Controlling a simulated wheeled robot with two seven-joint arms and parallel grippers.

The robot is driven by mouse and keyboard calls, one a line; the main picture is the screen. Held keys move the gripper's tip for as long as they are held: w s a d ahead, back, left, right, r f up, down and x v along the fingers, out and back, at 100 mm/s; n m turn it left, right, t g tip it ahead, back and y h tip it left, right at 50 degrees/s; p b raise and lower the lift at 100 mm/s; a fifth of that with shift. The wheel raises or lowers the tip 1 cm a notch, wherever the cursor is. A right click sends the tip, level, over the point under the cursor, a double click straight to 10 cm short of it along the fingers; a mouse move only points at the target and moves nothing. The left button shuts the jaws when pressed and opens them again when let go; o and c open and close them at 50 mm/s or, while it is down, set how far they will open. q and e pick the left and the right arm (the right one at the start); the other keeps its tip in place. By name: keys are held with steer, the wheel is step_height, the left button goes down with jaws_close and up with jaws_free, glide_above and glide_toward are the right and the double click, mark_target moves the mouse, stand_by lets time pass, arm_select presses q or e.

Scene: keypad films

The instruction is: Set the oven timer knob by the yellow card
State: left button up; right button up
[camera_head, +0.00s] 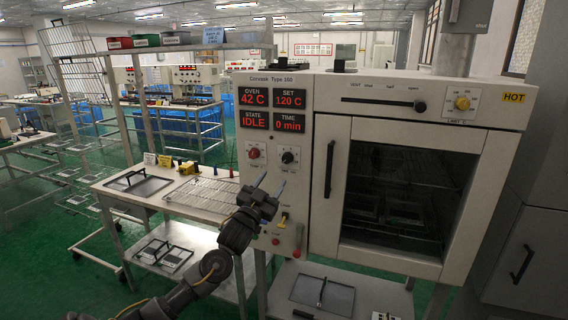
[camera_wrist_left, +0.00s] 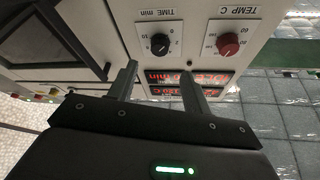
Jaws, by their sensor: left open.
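The timer knob (camera_head: 288,157) is a black dial on the oven's front panel, right of the red temperature knob (camera_head: 256,153). In the left wrist view the timer knob (camera_wrist_left: 159,45) sits under an upside-down "TIME min" label, beside the red knob (camera_wrist_left: 228,44). My left gripper (camera_head: 271,184) is open and empty, fingers pointing up at the panel, just below the two knobs; both fingers (camera_wrist_left: 159,72) show apart in the wrist view. A small yellowish card (camera_head: 150,158) stands on the side table; its writing is too small to read. My right gripper is out of view.
The oven display (camera_head: 272,109) reads oven 42 C, set 120 C, state IDLE, time 0 min. A yellow HOT label (camera_head: 514,97) is at the oven's upper right. A wire rack (camera_head: 205,194) lies on the side table. The oven door handle (camera_head: 329,168) projects right of the knobs.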

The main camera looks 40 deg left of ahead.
mark_target(286, 160)
arm_select(q)
steer(key=p+x, duration=0.2)
steer(key=x, duration=0.5)
steer(key=shift+w+r, duration=0.2)
steer(key=shift+w, duration=0.1)
steer(key=shift+w+a+r+p, duration=0.15)
steer(key=shift+w+p, duration=0.15)
steer(key=shift+w, duration=0.35)
steer(key=c, duration=1)
